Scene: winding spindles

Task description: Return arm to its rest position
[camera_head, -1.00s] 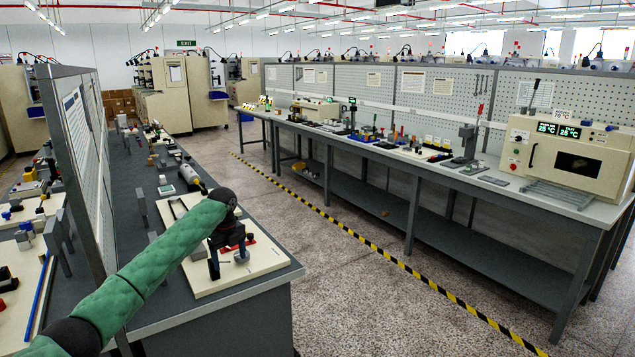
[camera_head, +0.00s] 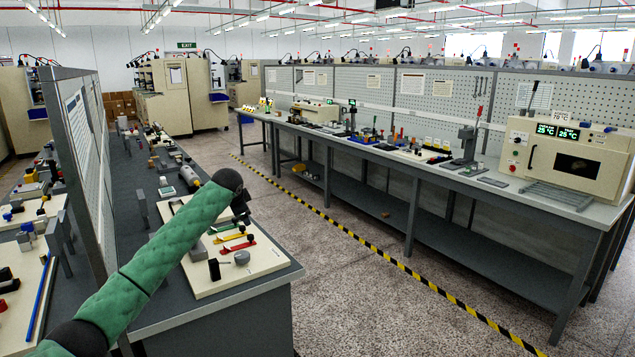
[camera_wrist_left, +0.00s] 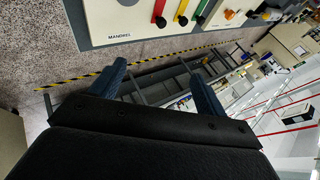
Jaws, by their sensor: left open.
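My left arm, in a green padded sleeve, reaches in from the lower left in the head view. Its dark wrist and gripper (camera_head: 242,208) are above the far part of the cream board (camera_head: 268,265), partly hidden behind the wrist. In the left wrist view the gripper's two blue fingers (camera_wrist_left: 156,72) are spread apart with nothing between them. The cream board also shows there (camera_wrist_left: 150,28), with the printed word MANDREL. Red (camera_head: 237,247), yellow and green strips, a grey round piece (camera_head: 241,258) and a dark block (camera_head: 214,269) are on the board. My right gripper is out of view.
The board lies on a grey bench (camera_head: 215,312) with a pegboard divider (camera_head: 85,150) on its left. A yellow-black floor line (camera_head: 400,264) runs along the open aisle. A long bench (camera_head: 450,180) with an oven-like machine (camera_head: 568,155) stands on the right.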

